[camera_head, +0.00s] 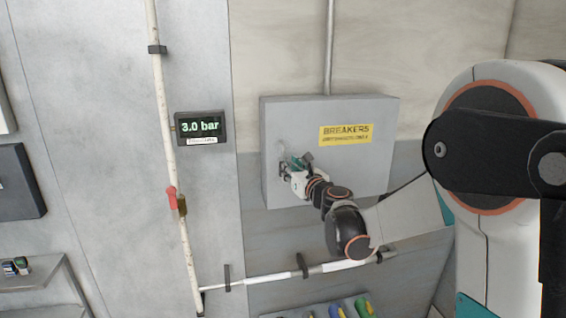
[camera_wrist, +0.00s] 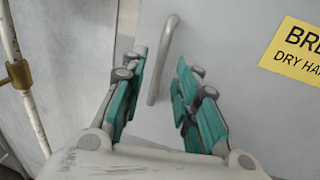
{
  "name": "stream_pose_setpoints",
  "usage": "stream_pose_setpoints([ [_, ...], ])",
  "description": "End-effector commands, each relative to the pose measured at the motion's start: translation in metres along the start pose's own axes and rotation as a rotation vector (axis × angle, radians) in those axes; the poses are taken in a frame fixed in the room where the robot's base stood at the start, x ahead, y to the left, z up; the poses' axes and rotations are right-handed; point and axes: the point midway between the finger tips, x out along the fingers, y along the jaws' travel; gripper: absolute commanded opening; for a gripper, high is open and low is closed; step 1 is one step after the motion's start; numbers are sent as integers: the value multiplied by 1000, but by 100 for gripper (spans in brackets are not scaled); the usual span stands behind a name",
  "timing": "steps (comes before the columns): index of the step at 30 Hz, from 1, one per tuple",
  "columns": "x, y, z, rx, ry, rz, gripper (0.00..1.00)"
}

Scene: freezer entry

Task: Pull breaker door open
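The grey breaker box (camera_head: 300,120) hangs on the wall with its door shut and a yellow BREAKERS label (camera_head: 346,135) at the upper right. Its label (camera_wrist: 294,50) also shows in the wrist view. A metal bar handle (camera_wrist: 163,60) stands upright near the door's left edge. My gripper (camera_wrist: 163,85) is open, with one teal finger on each side of the handle's line. Whether the fingers touch the handle cannot be told. In the head view my gripper (camera_head: 293,164) is at the left part of the door and partly covers the handle (camera_head: 282,158).
A white pipe (camera_head: 160,110) with a red-handled valve (camera_head: 172,197) runs down the wall to the left. A gauge reading 3.0 bar (camera_head: 200,127) sits beside it. A lower pipe (camera_head: 270,278) crosses beneath the box, above several coloured items (camera_head: 345,308).

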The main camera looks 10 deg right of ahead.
Motion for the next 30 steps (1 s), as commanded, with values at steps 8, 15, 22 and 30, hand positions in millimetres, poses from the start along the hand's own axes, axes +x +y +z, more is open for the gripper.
stream_pose_setpoints([
  [8,41,0,0,-1,0,1,28],
  [15,51,0,0,-1,0,0,28],
  [22,51,0,0,-1,0,0,24],
  [30,50,0,0,-1,0,0,0],
])
